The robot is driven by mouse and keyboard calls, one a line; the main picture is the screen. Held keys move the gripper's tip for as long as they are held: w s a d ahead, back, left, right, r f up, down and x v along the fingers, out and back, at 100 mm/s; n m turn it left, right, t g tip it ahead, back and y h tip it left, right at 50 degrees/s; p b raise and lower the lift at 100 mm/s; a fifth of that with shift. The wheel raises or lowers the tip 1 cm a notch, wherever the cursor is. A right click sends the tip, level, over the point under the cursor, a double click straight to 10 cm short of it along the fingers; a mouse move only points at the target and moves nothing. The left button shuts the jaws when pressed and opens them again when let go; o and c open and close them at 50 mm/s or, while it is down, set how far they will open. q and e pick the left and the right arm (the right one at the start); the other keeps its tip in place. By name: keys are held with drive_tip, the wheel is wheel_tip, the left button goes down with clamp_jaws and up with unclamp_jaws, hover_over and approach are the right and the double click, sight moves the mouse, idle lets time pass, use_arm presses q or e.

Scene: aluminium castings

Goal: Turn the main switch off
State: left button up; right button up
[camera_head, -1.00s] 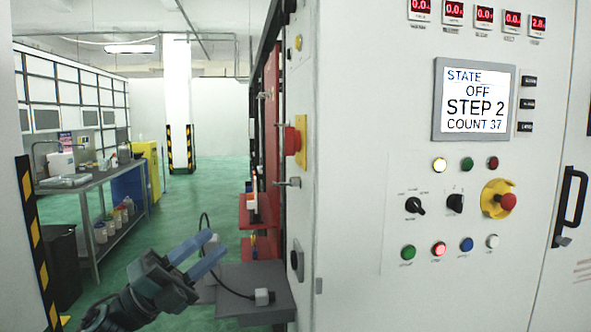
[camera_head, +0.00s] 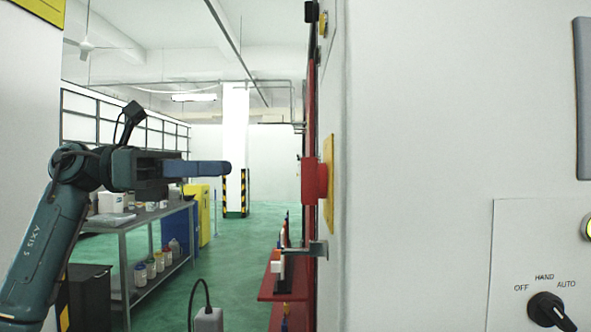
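A red rotary switch (camera_head: 314,181) sits on a yellow plate (camera_head: 328,183) on the left side wall of the pale cabinet. I see it edge-on, so its turned position cannot be told. My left gripper (camera_head: 228,169) is level, a little higher than the switch and to its left in the picture. Its blue fingers point right toward the switch, with a visible gap between. The fingers overlap in this view, so their opening is hidden. Nothing shows at their tips. My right gripper is not in view.
A metal latch handle (camera_head: 310,248) juts out below the switch. A black selector knob (camera_head: 551,311) marked OFF, HAND, AUTO is on the cabinet front (camera_head: 420,150). A workbench (camera_head: 150,217) with bottles stands behind my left arm. Green floor is open beyond.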

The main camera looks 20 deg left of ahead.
sight(313, 181)
use_arm(q)
drive_tip(key=p+x, duration=0.1)
drive_tip(key=x, duration=1)
drive_tip(key=shift+d, duration=0.25)
drive_tip(key=shift+f, duration=0.1)
drive_tip(key=shift+c, duration=0.2)
drive_tip(key=shift+w, duration=0.1)
clamp_jaws()
